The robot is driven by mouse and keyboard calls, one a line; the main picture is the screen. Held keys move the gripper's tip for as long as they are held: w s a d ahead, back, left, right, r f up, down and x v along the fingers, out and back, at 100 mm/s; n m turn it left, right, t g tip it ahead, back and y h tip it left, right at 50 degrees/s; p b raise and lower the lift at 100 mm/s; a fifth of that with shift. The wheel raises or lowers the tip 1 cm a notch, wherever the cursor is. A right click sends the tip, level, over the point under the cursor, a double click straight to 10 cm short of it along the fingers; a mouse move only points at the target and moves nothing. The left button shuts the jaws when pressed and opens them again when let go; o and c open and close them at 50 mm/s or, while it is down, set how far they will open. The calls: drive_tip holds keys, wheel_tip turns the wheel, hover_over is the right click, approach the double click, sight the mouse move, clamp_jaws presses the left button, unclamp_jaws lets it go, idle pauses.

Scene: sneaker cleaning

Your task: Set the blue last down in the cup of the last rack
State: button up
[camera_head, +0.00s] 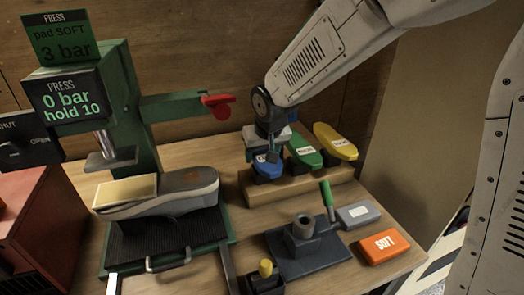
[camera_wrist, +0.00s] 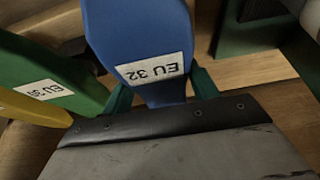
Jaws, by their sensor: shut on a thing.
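The blue last (camera_head: 266,169) is at the left end of the wooden last rack (camera_head: 310,185), left of the green last (camera_head: 303,150) and the yellow last (camera_head: 336,142). My gripper (camera_head: 268,156) reaches down from above and is shut on the blue last. In the wrist view the blue last (camera_wrist: 145,35) carries an "EU 32" label, with a green finger on each side of it. The cup under the blue last is hidden, so I cannot tell whether the last rests in it. The green last also shows in the wrist view (camera_wrist: 50,75).
A green press (camera_head: 135,110) with a sneaker (camera_head: 170,195) on its bed stands at left. In front of the rack are a dark fixture (camera_head: 305,243), a grey block (camera_head: 358,215) and an orange "SOFT" block (camera_head: 385,247). A red-ended lever (camera_head: 217,104) juts toward my arm.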

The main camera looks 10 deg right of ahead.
drive_tip(key=shift+f, duration=0.2)
drive_tip(key=o, duration=1)
drive_tip(key=v, duration=0.8)
drive_tip(key=shift+n+g+h, duration=0.3)
drive_tip(key=shift+g+h, duration=0.1)
drive_tip(key=shift+g, duration=0.5)
drive_tip(key=s, duration=0.1)
drive_tip(key=s+d+f, duration=0.1)
drive_tip(key=s, duration=0.1)
drive_tip(key=s+d+f, duration=0.1)
drive_tip(key=shift+s, duration=0.25)
drive_tip(key=s+d+r+m, duration=0.1)
drive_tip(key=s+d+r, duration=0.1)
drive_tip(key=s+d, duration=0.3)
drive_tip(key=s+d+r+m, duration=0.1)
drive_tip(key=s+d, duration=0.4)
drive_tip(key=s, duration=0.6)
drive_tip(key=s+d+r+m+g, duration=0.1)
drive_tip(key=s+d+r, duration=0.2)
drive_tip(key=s+d, duration=0.2)
drive_tip(key=shift+s+d+r, duration=0.1)
drive_tip(key=shift+s+r, duration=0.05)
drive_tip(key=shift+s, duration=0.8)
drive_tip(key=shift+s+d+r, duration=0.1)
drive_tip(key=shift+s, duration=0.85)
